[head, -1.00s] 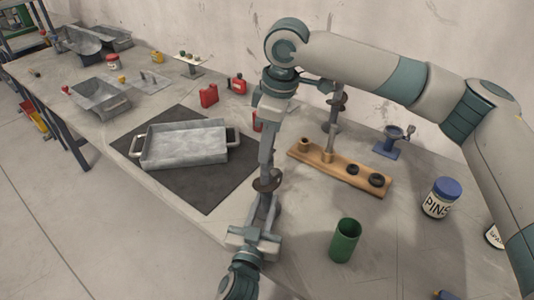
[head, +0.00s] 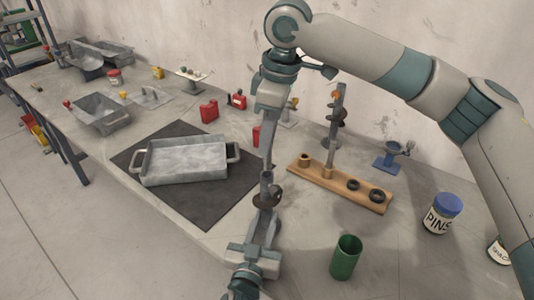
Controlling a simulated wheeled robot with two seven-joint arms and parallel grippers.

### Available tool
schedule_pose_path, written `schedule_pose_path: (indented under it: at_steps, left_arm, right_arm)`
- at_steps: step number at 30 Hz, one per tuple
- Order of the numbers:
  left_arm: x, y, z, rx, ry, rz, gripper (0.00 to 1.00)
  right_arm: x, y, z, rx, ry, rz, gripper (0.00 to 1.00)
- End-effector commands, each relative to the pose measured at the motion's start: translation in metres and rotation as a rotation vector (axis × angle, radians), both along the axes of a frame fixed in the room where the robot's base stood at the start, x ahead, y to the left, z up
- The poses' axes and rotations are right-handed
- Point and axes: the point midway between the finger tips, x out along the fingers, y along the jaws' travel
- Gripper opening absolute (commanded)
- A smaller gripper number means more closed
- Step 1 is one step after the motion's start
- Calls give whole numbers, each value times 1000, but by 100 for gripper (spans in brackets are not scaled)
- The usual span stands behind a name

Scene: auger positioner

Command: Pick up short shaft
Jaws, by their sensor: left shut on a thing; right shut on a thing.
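My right gripper (head: 268,112) hangs down from its arm at the middle of the head view. It is shut on a slim grey shaft, which I take to be the short shaft (head: 268,150), pointing down. Just below is a dark screw piece (head: 266,199) with a round flight and a grey collar. My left gripper (head: 262,226), lower in the picture, is shut on this piece from below. The shaft's lower end looks close to the collar; I cannot tell whether they touch. The fingers are small and partly hidden.
A wooden rack (head: 325,186) holds a taller upright shaft (head: 336,125) with dark flights and two black rings. A green cup (head: 346,257), a pins jar (head: 442,213) and a blue stand (head: 391,157) are nearby. A metal tray (head: 186,160) lies on a dark mat (head: 207,212).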

Motion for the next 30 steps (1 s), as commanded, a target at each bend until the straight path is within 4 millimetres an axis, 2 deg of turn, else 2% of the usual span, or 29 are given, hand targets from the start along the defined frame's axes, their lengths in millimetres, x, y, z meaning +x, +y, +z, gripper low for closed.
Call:
schedule_pose_path:
  at_steps: [3, 9, 23, 24, 26, 27, 30]
  left_arm:
    - [0, 0, 0, 0, 1, 0, 0]
    - [0, 0, 0, 0, 1, 0, 0]
    - [0, 0, 0, 0, 1, 0, 0]
    - [0, 0, 0, 0, 1, 0, 27]
    - [0, 0, 0, 0, 1, 0, 41]
    - [0, 0, 0, 0, 1, 0, 46]
    - [0, 0, 0, 0, 1, 0, 46]
  right_arm:
    - [0, 1, 19, 2, -2, 2, 0]
    - [0, 1, 36, 1, -1, 1, 0]
    - [0, 0, 37, 0, 0, 1, 0]
    - [0, 0, 37, 0, 0, 1, 0]
    - [0, 0, 37, 0, 0, 1, 0]
    - [0, 0, 37, 1, 0, 1, 0]
    - [0, 0, 37, 1, 0, 1, 0]
